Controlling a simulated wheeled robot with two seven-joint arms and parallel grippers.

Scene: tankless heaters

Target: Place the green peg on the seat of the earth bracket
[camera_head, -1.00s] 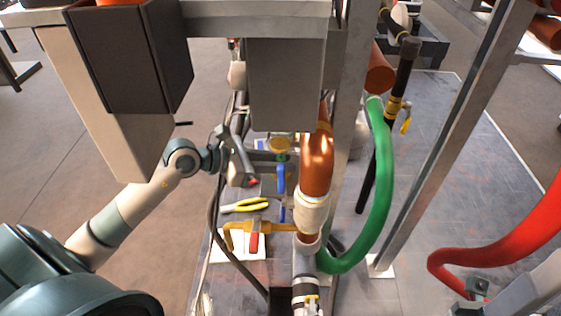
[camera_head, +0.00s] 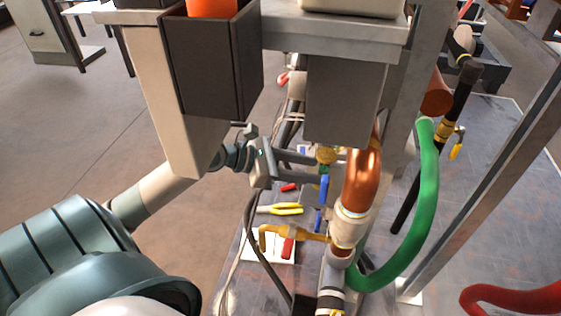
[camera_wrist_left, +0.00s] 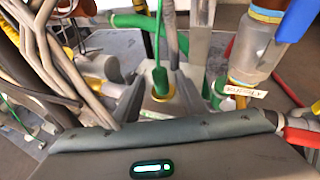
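My left gripper (camera_head: 318,164) reaches in from the left behind the copper pipe. Its two fingers point right with a gap between them, close to a blue-handled brass valve (camera_head: 324,188). In the left wrist view, a thin green upright piece (camera_wrist_left: 160,78), possibly the green peg, stands above a yellow ring between the grey fingers. I cannot tell whether they touch it. No green peg stands out in the head view. I cannot pick out the earth bracket or its seat for certain. My right gripper is not in view.
A copper pipe (camera_head: 362,185) and a green hose (camera_head: 430,190) stand right of the gripper. A grey box (camera_head: 345,100) hangs above it. Yellow-handled pliers (camera_head: 280,209) lie below. Dark cables run down beside the gripper. A red hose (camera_head: 510,298) is at lower right.

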